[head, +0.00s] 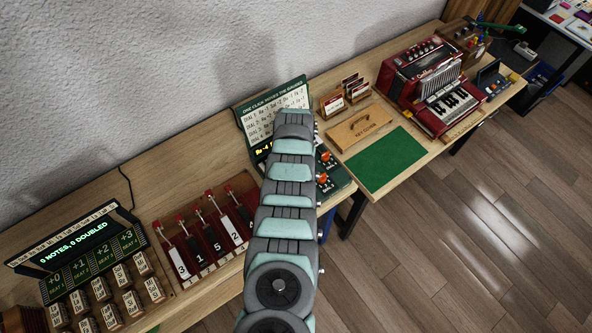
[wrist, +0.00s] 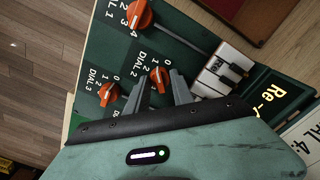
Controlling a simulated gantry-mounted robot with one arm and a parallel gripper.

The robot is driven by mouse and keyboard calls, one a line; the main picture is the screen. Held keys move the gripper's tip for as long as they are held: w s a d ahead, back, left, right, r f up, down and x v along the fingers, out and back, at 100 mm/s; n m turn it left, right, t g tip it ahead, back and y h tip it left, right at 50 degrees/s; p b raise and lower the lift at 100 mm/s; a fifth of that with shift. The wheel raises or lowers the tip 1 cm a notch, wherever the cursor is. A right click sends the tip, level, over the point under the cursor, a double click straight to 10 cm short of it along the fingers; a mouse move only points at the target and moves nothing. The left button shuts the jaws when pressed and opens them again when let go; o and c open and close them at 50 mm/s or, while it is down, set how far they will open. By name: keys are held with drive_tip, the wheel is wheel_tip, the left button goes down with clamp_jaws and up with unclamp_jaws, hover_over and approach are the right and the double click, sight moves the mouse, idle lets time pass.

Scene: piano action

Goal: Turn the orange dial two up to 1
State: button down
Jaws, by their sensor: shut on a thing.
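Dial two (wrist: 158,76) is an orange knob on the dark green panel (wrist: 185,35) in the wrist view, with small white numbers beside it. My gripper (wrist: 157,80) has its two grey fingers on either side of this knob and is shut on it. The lower part of the knob is partly covered by the fingers, and I cannot tell exactly which number its pointer marks. In the head view my arm covers the gripper and much of the panel; orange knobs (head: 323,178) show just right of the arm.
Orange dial 1 (wrist: 140,14) and dial 3 (wrist: 108,93) sit close by on the same panel. White blocks (wrist: 222,70) are right of the fingers. A sign board (head: 262,112) stands behind the panel. A green mat (head: 385,160) and red accordion (head: 435,85) lie to the right.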

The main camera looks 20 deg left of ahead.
drive_tip(key=shift+n, duration=0.5)
drive_tip(key=c, duration=1.1)
unclamp_jaws()
drive_tip(key=shift+r, duration=0.15)
drive_tip(key=shift+w+r, duration=0.1)
drive_tip(key=shift+r, duration=0.5)
wheel_tip(320, 180, up, 9)
drive_tip(key=shift+r+b, duration=0.2)
drive_tip(key=shift+b, duration=0.1)
